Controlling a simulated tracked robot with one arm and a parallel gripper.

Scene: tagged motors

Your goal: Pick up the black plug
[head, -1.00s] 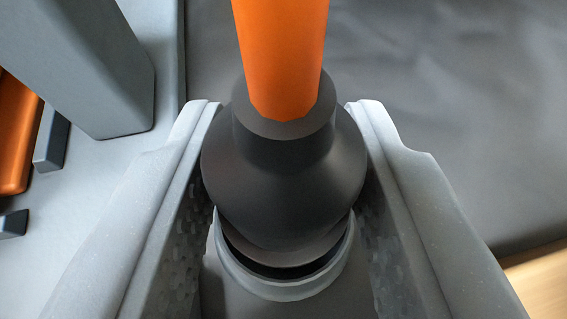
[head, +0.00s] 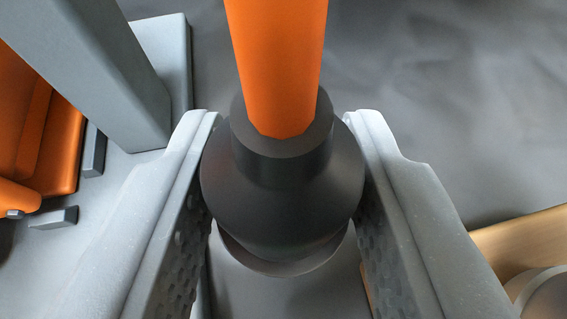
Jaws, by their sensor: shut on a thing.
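The black plug (head: 282,205) is a dark rounded body with a narrower collar on top, and an orange cable (head: 277,65) runs up from it out of the picture. My gripper (head: 282,185) is shut on the plug, one grey finger on each side of its widest part. The plug's lower rim shows, and grey surface lies below it with no ring around it. Its far side is hidden.
A grey post (head: 95,70) on a light grey base stands at the left. Orange parts (head: 50,140) and small dark blocks (head: 94,150) lie beside it. A wooden surface (head: 520,242) and a round grey part (head: 545,298) are at the lower right. Dark grey floor fills the upper right.

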